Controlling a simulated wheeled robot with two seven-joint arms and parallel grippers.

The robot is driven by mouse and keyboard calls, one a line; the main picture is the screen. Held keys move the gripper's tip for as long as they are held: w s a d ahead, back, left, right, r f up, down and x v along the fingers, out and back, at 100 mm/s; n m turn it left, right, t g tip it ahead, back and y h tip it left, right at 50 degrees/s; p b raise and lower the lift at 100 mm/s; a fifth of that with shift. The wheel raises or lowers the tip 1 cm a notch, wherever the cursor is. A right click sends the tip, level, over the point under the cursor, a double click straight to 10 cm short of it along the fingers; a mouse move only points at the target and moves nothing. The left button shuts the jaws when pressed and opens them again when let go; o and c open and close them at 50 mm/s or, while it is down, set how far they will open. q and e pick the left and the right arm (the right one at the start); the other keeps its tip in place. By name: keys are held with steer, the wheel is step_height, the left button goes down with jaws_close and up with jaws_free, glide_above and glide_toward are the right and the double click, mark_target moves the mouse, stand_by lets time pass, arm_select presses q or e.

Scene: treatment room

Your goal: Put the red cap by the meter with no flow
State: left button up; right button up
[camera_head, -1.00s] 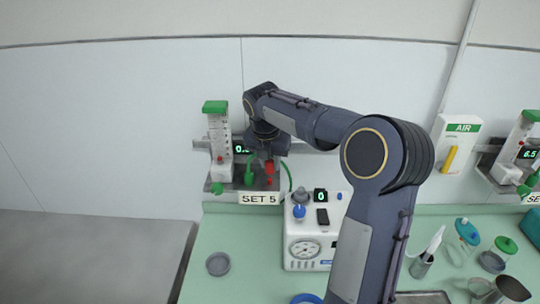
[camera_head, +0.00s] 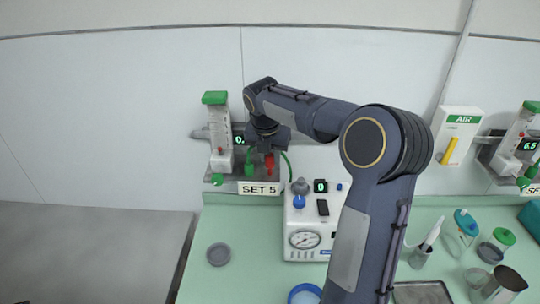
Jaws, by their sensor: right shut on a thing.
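The red cap (camera_head: 269,164) is in my right gripper (camera_head: 269,152), at the shelf of the meter above the SET 5 label (camera_head: 258,188). The fingers point down and are shut on the cap; whether it touches the shelf is unclear. The left meter (camera_head: 218,140) has a clear tube, a green top and a display (camera_head: 239,141) starting "0."; my arm hides the rest. The right meter (camera_head: 516,140) has a lit display (camera_head: 530,147), about 6.5, and is partly cut off. My left gripper is not in view.
A green fitting (camera_head: 250,165) stands just left of the red cap, with a green hose to the right. A white device with a gauge (camera_head: 304,239) stands below on the green counter (camera_head: 215,218). A grey dish (camera_head: 219,254) lies left; cups and jars stand right.

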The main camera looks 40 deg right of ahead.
mark_target(269, 159)
steer(key=shift+f+b, duration=0.6)
steer(key=shift+f, duration=0.9)
stand_by(0.9)
stand_by(0.9)
steer(key=o, duration=1)
steer(key=shift+o, duration=0.2)
steer(key=shift+r+p, duration=0.65)
steer(key=shift+r, duration=2.8)
steer(key=shift+s, duration=0.1)
